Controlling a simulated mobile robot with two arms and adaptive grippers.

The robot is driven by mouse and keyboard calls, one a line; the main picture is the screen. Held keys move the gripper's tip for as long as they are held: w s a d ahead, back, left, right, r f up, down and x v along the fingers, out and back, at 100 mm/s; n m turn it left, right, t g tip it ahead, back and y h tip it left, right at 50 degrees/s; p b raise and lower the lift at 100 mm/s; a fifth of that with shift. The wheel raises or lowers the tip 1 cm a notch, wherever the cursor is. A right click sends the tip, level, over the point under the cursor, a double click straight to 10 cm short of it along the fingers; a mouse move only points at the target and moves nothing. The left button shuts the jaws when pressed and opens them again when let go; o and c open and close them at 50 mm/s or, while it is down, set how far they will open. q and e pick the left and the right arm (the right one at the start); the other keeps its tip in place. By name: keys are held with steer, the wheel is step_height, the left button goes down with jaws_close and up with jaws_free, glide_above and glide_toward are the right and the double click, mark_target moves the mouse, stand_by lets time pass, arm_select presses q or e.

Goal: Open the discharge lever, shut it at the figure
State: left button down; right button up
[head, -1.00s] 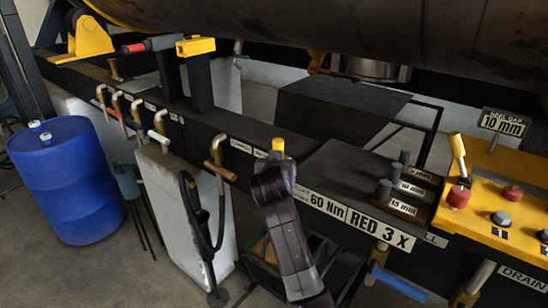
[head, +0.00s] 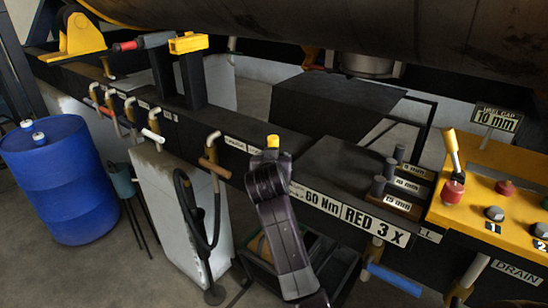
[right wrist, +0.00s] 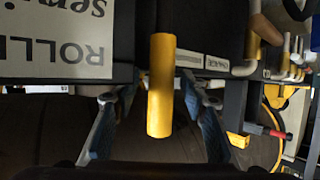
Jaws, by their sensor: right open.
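A yellow cylindrical handle (right wrist: 161,85) stands between the two fingers of my right gripper (right wrist: 155,103) in the right wrist view. The fingers are open, with a gap on each side of it. In the head view a yellow tip (head: 273,141) shows just above the end of my dark arm, which hides the fingers. I cannot tell whether this handle is the discharge lever. Another yellow lever (head: 451,150) stands upright on the yellow panel (head: 490,170) at right, above a red knob (head: 453,190). A sign (head: 497,120) reads "HEEL GAP 10 mm". My left gripper is not in view.
Labels "60 Nm" (head: 321,201) and "RED 3 X" (head: 374,224) line the dark bench's front. Several hooked handles (head: 214,160) hang along it. A large dark drum (head: 420,35) spans above. A blue barrel (head: 62,180) stands at left.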

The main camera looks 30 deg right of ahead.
steer(key=v, duration=0.6)
steer(key=shift+s, duration=0.15)
steer(key=shift+r, duration=0.1)
stand_by(0.7)
